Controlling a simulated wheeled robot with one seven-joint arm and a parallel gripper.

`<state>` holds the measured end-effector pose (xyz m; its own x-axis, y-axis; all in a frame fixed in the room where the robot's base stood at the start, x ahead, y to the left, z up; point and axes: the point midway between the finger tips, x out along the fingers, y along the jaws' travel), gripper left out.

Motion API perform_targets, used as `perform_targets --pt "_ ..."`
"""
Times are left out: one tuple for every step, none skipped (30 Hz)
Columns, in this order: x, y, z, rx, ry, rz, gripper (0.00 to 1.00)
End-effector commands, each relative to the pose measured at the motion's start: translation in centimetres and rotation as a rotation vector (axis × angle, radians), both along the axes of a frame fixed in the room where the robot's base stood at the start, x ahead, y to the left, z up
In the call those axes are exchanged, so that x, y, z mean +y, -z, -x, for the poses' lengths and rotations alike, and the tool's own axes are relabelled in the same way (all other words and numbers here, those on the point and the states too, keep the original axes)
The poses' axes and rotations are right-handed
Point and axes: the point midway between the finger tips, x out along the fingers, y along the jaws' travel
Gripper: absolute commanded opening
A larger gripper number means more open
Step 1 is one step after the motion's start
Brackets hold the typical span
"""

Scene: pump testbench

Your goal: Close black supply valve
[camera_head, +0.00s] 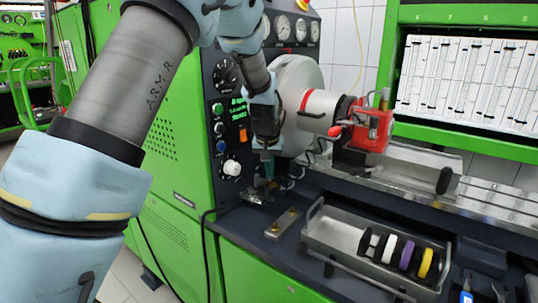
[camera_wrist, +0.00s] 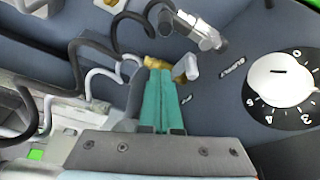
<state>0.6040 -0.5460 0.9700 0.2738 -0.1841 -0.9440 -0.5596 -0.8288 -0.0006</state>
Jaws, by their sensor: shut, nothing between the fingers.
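My gripper (camera_wrist: 163,75) has teal fingers pressed together. Its tips are at or just in front of a brass fitting (camera_wrist: 184,70) with a short pale grey lever (camera_wrist: 192,65); I cannot tell whether they touch. A silver metal fitting (camera_wrist: 190,28) with a dark end stands beyond the tips. No valve handle shows clearly as black, so I cannot tell which one is the black supply valve. In the head view, my gripper (camera_head: 268,178) is low beside the control panel, above metal fittings (camera_head: 257,195) on the bench.
A white knob (camera_wrist: 281,81) on a numbered black dial is right of my fingers. Black and grey hoses (camera_wrist: 95,50) curve at the left. In the head view, a metal tray (camera_head: 332,234) holds several coloured rings. A red clamp unit (camera_head: 372,128) stands behind.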

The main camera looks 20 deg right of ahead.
Motion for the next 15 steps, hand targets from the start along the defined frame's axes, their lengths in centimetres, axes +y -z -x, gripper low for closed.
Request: perform_targets --pt "-0.1 0.8 -0.3 0.004 0.000 -0.004 0.00" --pt "-0.3 1.3 -0.4 0.002 -0.001 -0.002 0.00" --pt "-0.4 2.0 -0.6 0.003 -0.001 -0.003 0.00" --pt "0.0 1.4 0.1 0.001 0.000 0.000 0.00" --pt "0.3 1.3 0.6 0.001 0.000 0.000 0.00" --pt "0.7 1.3 1.0 0.002 -0.001 0.000 0.00" --pt "0.9 1.4 1.3 0.001 -0.001 0.001 0.00" --pt "1.1 1.4 1.6 0.001 -0.001 0.000 0.00" --pt "1.3 1.5 2.0 0.000 -0.001 0.000 0.00" --pt "1.4 1.5 2.2 0.001 -0.001 0.000 0.00" --pt "1.6 1.6 2.3 0.000 -0.001 0.000 0.00" --pt "1.7 1.6 2.5 0.000 -0.001 0.000 0.00" --pt "1.8 1.6 2.6 0.000 -0.001 0.000 0.00" --pt "1.8 1.7 2.7 0.000 -0.001 0.000 0.00" --pt "1.8 1.7 2.8 -0.001 -0.001 0.001 0.00"
